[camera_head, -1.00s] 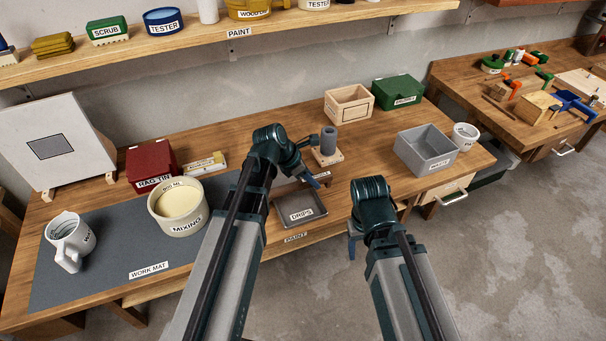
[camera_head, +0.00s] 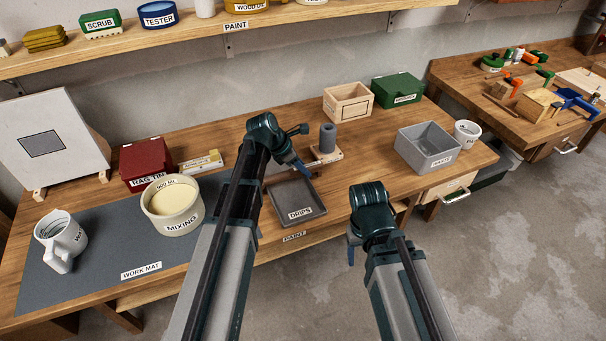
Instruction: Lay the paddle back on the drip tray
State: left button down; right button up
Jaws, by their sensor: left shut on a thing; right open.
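The drip tray (camera_head: 308,211), a shallow grey tray labelled DRIPS, lies near the front edge of the bench. My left gripper (camera_head: 303,169) is shut beside the tray's back edge, in front of the grey cylinder on a wooden base. The paddle in its jaws is small and largely hidden by the gripper and wrist, so its tilt cannot be made out. My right gripper (camera_head: 350,256) is open and empty, off the bench's front edge to the right of the tray. Its fingers are mostly hidden behind its wrist.
The mixing pot (camera_head: 171,226) and a white jug (camera_head: 62,240) stand at the left on the work mat (camera_head: 105,275). The grey cylinder (camera_head: 327,138) stands behind the tray. A grey waste bin (camera_head: 428,160) stands at the right. Bench space right of the tray is clear.

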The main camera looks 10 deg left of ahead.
aim_at(285, 174)
pick_arm(q)
jog(key=shift+f, duration=0.15)
jog(key=shift+f, duration=0.35)
jog(key=c, duration=0.6)
grip_release()
jog(key=shift+r, duration=0.1)
jog(key=shift+r+p, duration=0.35)
jog(key=shift+r, duration=0.1)
jog(key=p+v, duration=1)
jog(key=v, duration=0.2)
jog(key=s+d+f+m+g+y, duration=0.1)
jog(key=s+d+m+y, duration=0.2)
jog(key=s+d+m, duration=0.4)
jog(key=s+d+f+m+g+y, duration=0.2)
jog(key=s+d+m, duration=0.4)
jog(key=s+m, duration=0.8)
jog(key=m+y, duration=0.1)
jog(key=m, duration=0.6)
jog(key=shift+s+d+m+g, duration=0.3)
jog(key=shift+s+d, duration=0.1)
